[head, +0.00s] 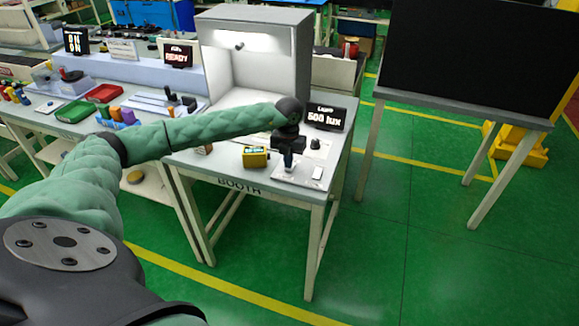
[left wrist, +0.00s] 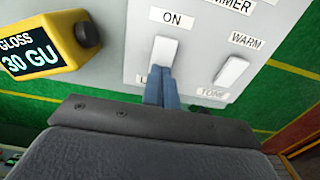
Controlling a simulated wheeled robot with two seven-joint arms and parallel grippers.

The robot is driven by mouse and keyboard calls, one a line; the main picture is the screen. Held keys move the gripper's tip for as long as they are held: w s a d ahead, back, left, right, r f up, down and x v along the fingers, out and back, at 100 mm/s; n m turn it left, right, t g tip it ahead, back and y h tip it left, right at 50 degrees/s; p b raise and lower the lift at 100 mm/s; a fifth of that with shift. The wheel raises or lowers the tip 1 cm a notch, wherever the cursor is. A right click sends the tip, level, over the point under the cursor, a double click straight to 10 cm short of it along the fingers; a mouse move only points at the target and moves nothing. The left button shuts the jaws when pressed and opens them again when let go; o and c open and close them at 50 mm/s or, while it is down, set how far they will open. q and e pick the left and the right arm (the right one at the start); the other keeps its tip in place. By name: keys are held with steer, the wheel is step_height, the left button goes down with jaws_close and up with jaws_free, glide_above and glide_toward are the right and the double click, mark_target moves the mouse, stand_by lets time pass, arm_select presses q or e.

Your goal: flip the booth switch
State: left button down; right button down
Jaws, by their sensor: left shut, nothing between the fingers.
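The booth (head: 262,75) is a grey cabinet with its lamp lit, and the display (head: 325,119) beside it reads 500 lux. The switch panel (head: 297,177) lies at the table's front right. In the left wrist view, a white rocker switch (left wrist: 162,52) sits below an ON label; the label under it is mostly hidden by my fingers. My left gripper (left wrist: 161,82) is shut and empty, its blue fingertips at the lower end of this rocker; I cannot tell whether they press on it. It also shows in the head view (head: 288,160). My right gripper is out of view.
A second rocker (left wrist: 232,71), between WARM and TONE labels, is close on the right. A yellow gloss meter (head: 255,157) reading 30 GU stands close on the left. A dimmer knob (head: 315,143) is behind the panel.

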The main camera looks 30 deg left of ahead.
arm_select(q)
steer(key=shift+f+b, duration=0.35)
steer(key=shift+f, duration=0.1)
stand_by(0.3)
steer(key=shift+s, duration=0.1)
steer(key=shift+r, duration=0.65)
steer(key=shift+r+p, duration=0.9)
steer(key=shift+r, duration=1.95)
